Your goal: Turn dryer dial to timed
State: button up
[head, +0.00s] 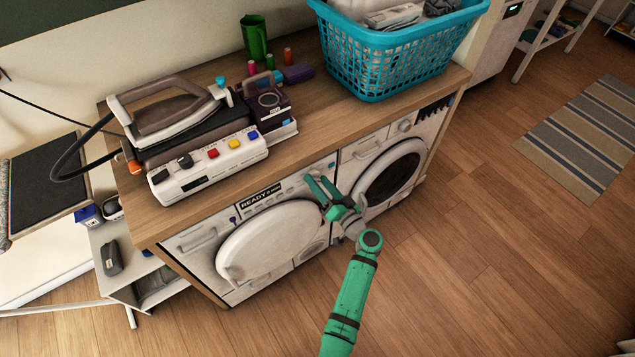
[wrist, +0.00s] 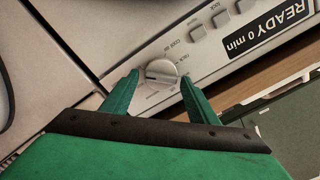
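The dryer dial (wrist: 162,73) is a round pale knob with a raised grip bar and small printed labels around it, mostly too small to read. It sits on the white front panel in the same strip as the black "READY 0 min" display (wrist: 270,30). My green gripper (wrist: 160,76) is open, with one fingertip on each side of the dial and a small gap seeming to show on both sides. In the head view my gripper (head: 317,183) is at the panel to the right of the display (head: 262,197) and hides the dial.
The left machine's round white door (head: 268,240) stands out below the panel. A second machine with a dark round door (head: 391,177) is at right. The wooden top (head: 330,115) above holds an iron (head: 168,105), a control box (head: 208,165) and a blue laundry basket (head: 395,60).

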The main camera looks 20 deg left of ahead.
jog(key=c, duration=0.7)
jog(key=shift+m, duration=0.3)
jog(key=o, duration=1)
jog(key=v, duration=1.1)
jog(key=shift+a, duration=0.1)
